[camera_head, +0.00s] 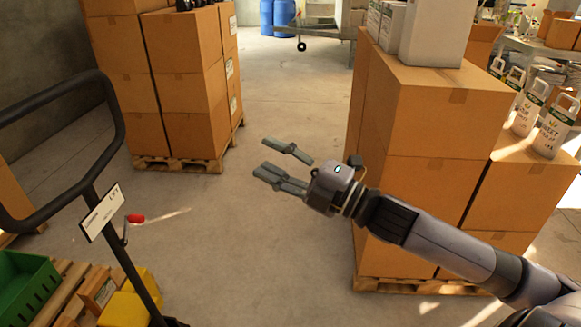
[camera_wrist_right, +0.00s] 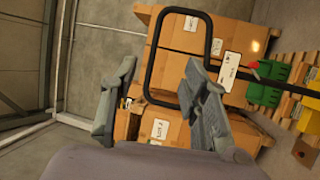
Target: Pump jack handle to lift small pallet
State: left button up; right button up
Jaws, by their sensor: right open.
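The jack handle (camera_head: 122,122) is a black loop on a dark post at the left of the head view. A white label plate (camera_head: 102,213) and a small red-tipped lever (camera_head: 135,218) sit on its post. My right gripper (camera_head: 277,162) is open and empty, in the air to the right of the handle and apart from it. In the right wrist view the handle loop (camera_wrist_right: 182,12) shows beyond the open fingers (camera_wrist_right: 155,100). A wooden pallet (camera_head: 70,295) lies at the lower left, partly cut off by the frame. My left gripper is not in view.
Stacked cartons stand on a pallet at the back left (camera_head: 180,90) and at the right (camera_head: 420,130), beside my right arm. The concrete floor between them is clear.

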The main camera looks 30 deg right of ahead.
jog(key=shift+v, duration=1.65)
